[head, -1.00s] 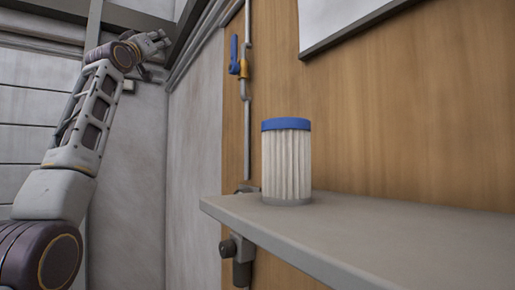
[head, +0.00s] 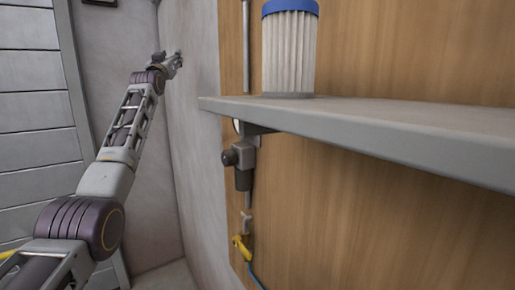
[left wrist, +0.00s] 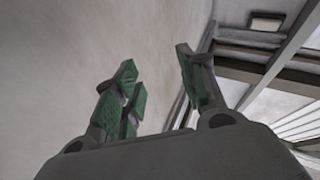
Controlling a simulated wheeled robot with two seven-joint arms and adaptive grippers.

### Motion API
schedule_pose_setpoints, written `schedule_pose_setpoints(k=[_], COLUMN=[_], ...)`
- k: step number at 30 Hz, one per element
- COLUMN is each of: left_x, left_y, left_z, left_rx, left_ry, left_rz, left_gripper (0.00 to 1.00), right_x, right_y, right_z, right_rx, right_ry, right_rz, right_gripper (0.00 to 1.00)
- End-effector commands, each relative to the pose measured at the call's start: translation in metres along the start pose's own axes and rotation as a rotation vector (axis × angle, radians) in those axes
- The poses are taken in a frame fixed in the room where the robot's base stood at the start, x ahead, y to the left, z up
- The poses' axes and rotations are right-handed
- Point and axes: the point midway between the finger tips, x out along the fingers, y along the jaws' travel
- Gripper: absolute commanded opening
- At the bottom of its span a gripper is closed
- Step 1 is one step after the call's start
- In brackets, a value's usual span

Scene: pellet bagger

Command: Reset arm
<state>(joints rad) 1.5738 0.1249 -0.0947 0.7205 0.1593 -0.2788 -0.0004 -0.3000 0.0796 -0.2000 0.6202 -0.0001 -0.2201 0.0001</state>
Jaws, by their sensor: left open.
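My left arm reaches up from the lower left in the head view, with its left gripper (head: 174,62) raised in front of the grey wall. In the left wrist view the left gripper (left wrist: 158,90) is open, its green-padded fingers apart with nothing between them. The gripper is well to the left of the shelf and touches nothing that I can see. My right gripper is not in view.
A grey shelf (head: 350,118) juts out at the right and holds a pleated white filter with a blue cap (head: 289,50). Under it are a grey fitting (head: 241,165) and a yellow connector (head: 241,247) on the wooden panel (head: 360,225). A slatted door (head: 35,120) stands at the left.

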Motion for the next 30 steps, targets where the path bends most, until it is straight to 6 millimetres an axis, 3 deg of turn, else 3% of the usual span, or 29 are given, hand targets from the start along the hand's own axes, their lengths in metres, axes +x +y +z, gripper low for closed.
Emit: schedule_pose_setpoints(k=[1, 14, 30], left_x=[-0.001, -0.022, -0.083], left_y=[0.001, 0.004, 0.007], left_z=[0.022, 0.176, 0.361], left_rx=[0.009, 0.079, 0.144], left_ry=[-0.020, -0.164, -0.362], left_rz=[-0.001, -0.001, 0.015], left_gripper=[0.41, 0.41, 0.41], right_x=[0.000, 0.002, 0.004], right_y=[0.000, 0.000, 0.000], right_z=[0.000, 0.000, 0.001], right_rx=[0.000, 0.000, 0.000], right_ry=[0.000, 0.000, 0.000], right_rz=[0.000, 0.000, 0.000], right_gripper=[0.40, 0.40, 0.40])
